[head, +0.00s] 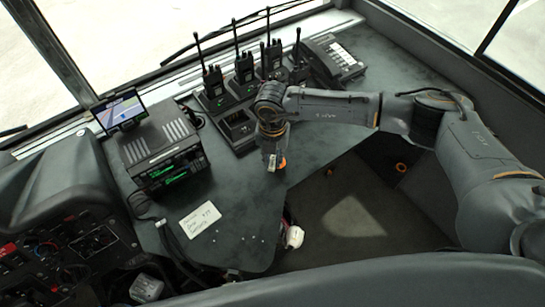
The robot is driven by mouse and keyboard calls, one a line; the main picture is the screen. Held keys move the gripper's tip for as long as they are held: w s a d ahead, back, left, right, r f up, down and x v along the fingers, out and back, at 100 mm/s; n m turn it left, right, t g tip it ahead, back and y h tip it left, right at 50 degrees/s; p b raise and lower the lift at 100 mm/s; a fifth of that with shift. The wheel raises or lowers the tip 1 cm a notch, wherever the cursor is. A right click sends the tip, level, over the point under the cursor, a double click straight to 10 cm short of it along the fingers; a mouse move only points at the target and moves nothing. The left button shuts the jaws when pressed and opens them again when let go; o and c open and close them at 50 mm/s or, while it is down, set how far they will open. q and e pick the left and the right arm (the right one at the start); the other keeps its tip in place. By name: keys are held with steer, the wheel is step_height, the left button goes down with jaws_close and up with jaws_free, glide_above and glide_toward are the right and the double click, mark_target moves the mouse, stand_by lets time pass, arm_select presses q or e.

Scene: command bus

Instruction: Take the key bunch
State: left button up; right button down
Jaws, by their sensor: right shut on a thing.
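My right gripper (274,154) hangs over the middle of the dark desk, pointing down, seen mostly from above and behind. It is shut, with a small pale metallic piece and a bit of orange at its fingertips; this looks like the key bunch (271,163), mostly hidden by the fingers. I cannot tell whether it touches the desk. My left gripper is not in view.
A charging rack (232,124) with several handheld radios stands behind the gripper. A desk phone (334,58) is at the back right. A radio unit (161,146) with a small screen (118,109) and a written note (201,219) are to the left. Desk right of the gripper is clear.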

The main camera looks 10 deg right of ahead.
mark_target(272, 163)
steer(key=shift+r+p, duration=0.35)
steer(key=shift+r, duration=0.25)
stand_by(0.3)
steer(key=shift+r+p, duration=1.55)
steer(key=shift+r, duration=0.9)
